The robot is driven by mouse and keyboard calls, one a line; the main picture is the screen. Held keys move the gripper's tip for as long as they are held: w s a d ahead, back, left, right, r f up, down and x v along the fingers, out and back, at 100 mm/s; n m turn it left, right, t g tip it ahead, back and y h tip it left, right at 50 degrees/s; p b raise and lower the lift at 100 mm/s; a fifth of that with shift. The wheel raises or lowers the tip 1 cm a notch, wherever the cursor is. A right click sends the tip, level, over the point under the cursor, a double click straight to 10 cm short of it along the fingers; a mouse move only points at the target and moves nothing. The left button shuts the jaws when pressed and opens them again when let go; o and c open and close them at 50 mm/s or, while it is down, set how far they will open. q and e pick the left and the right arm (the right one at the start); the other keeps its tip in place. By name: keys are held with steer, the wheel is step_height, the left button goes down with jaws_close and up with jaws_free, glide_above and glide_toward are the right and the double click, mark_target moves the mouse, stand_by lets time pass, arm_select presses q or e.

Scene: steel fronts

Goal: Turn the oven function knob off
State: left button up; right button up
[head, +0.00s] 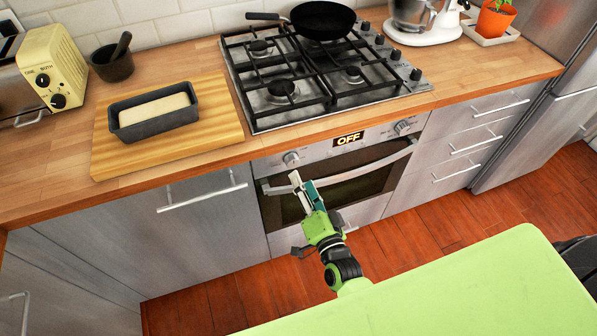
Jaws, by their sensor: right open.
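The steel oven (340,178) is built in under the gas hob, with its door shut. Its front panel has a left knob (290,158) and a right knob (402,127). I cannot tell from the labels which one is the function knob. Between them a display (348,139) reads "OFF". My right gripper (304,180) is open and empty in front of the oven's left side. Its fingertips point up, just below the left knob in the picture, and seem apart from it. My left gripper is out of view.
The oven door handle (340,169) sticks out below the panel. The wooden counter (445,94) edge overhangs above. A black pan (322,20) sits on the hob (262,100). A loaf tin (153,112) stands on a cutting board (109,165). The floor before the oven is clear.

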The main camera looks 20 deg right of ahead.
steer(key=s, duration=0.5)
steer(key=shift+s+r, duration=0.15)
steer(key=shift+s, duration=0.2)
